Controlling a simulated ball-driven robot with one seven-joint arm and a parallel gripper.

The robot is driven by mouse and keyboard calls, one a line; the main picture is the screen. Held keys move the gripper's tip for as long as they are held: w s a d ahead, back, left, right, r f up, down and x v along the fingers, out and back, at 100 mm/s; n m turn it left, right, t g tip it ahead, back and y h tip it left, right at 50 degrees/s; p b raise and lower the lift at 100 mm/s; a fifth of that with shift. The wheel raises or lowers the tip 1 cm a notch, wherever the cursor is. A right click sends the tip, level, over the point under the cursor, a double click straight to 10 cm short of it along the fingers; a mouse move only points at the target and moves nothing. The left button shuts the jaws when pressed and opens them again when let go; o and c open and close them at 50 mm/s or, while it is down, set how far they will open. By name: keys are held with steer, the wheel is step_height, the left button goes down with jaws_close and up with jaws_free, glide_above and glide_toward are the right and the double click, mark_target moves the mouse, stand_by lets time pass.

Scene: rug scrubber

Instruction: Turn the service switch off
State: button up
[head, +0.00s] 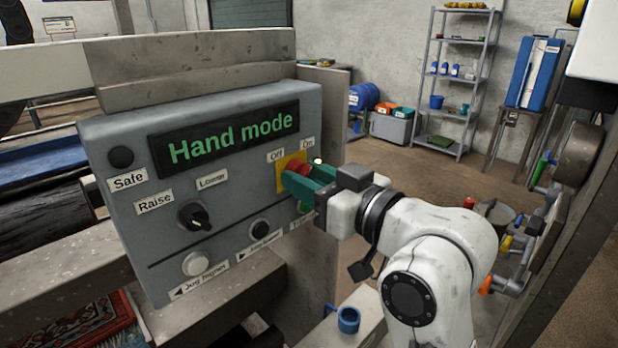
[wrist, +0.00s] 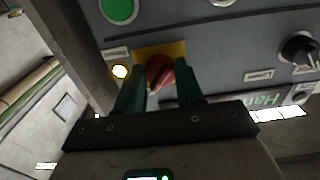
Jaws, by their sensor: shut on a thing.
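The service switch (head: 300,167) is a red rotary knob on a yellow plate (head: 284,176), at the right of a grey control panel (head: 150,240). Labels "Off" and "On" sit above it. My gripper (head: 299,179) has its green fingers closed around the red knob, partly hiding it. In the wrist view the red knob (wrist: 159,74) sits between the two green fingers (wrist: 160,88), in front of the yellow plate. A lit lamp (wrist: 120,72) glows beside the plate. The knob's exact pointing direction is hard to read.
The panel's display (head: 228,137) reads "Hand mode". A black selector knob (head: 193,215), a white button (head: 196,264) and a black button (head: 260,229) are near my gripper. A rug (head: 80,325) lies lower left. Open floor stretches behind toward a shelf (head: 460,80).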

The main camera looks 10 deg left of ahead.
steer(key=shift+f+n+b, duration=0.1)
steer(key=shift+n+b, duration=0.2)
steer(key=shift+b, duration=0.1)
steer(key=shift+w+n+b, duration=0.1)
steer(key=shift+n+b, duration=6.15)
steer(key=shift+n, duration=1.55)
steer(key=o, duration=1)
steer(key=shift+o, duration=0.2)
steer(key=shift+d, duration=0.1)
steer(key=v, duration=1)
steer(key=shift+s+d+b, duration=0.25)
steer(key=shift+s+b, duration=0.05)
steer(key=shift+b, duration=0.05)
